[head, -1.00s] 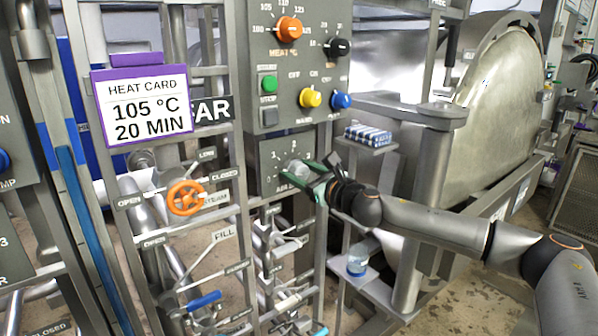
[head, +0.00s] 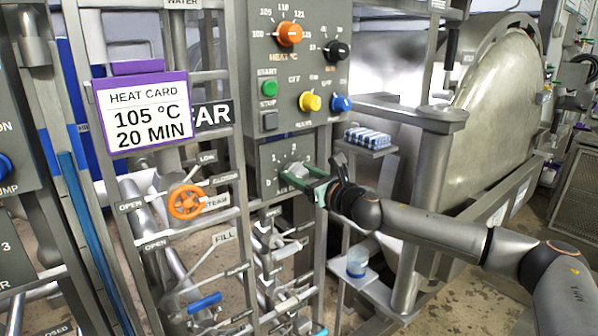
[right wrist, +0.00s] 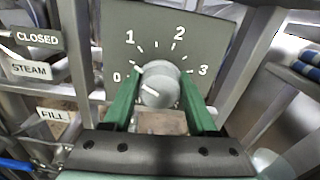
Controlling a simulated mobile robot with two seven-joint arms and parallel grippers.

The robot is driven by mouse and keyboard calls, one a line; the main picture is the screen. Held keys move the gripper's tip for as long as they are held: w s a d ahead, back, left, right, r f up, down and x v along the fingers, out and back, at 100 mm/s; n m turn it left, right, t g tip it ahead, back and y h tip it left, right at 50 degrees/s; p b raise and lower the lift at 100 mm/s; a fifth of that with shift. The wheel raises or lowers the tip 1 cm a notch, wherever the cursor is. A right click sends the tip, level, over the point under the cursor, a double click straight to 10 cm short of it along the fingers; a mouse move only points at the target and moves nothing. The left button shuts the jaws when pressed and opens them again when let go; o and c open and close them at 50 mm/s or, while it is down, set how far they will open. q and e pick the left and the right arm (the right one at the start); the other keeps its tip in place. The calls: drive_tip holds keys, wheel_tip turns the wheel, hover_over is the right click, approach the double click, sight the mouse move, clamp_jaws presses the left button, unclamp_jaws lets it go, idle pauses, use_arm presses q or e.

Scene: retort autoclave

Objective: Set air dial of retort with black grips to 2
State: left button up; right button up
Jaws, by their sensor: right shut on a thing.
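The air dial is a round grey knob (right wrist: 157,84) on a dark grey plate (right wrist: 205,35) marked 0, 1, 2 and 3. A short pale mark on the knob's face slants toward the left; which end is the pointer I cannot tell. My right gripper (right wrist: 158,92) has green fingers on both sides of the knob and is shut on it. In the head view, my right gripper (head: 300,180) reaches the dial plate (head: 262,185) from the right and partly hides the knob (head: 297,170). No black grips can be made out. My left gripper is out of view.
Above the dial are an orange heat knob (head: 289,34), a black knob (head: 337,49), and yellow (head: 310,101) and blue (head: 340,103) knobs. Left are an orange valve wheel (head: 185,202) and a heat card (head: 143,110). A shelf (head: 365,150) sits just right of the gripper.

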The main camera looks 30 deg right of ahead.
drive_tip(key=m+p, duration=0.1)
drive_tip(key=m, duration=0.2)
drive_tip(key=shift+d+m, duration=0.1)
drive_tip(key=shift+m, duration=0.3)
drive_tip(key=m+p, duration=0.2)
drive_tip(key=m, duration=0.2)
drive_tip(key=shift+d+m, duration=0.1)
drive_tip(key=shift+m, duration=0.2)
drive_tip(key=m+p, duration=0.1)
drive_tip(key=m, duration=0.3)
drive_tip(key=shift+d+f+m+p, duration=0.15)
drive_tip(key=shift+m+p, duration=0.55)
drive_tip(key=shift+m, duration=0.9)
drive_tip(key=o, duration=1.4)
drive_tip(key=shift+c, duration=0.2)
drive_tip(key=shift+s+f, duration=0.1)
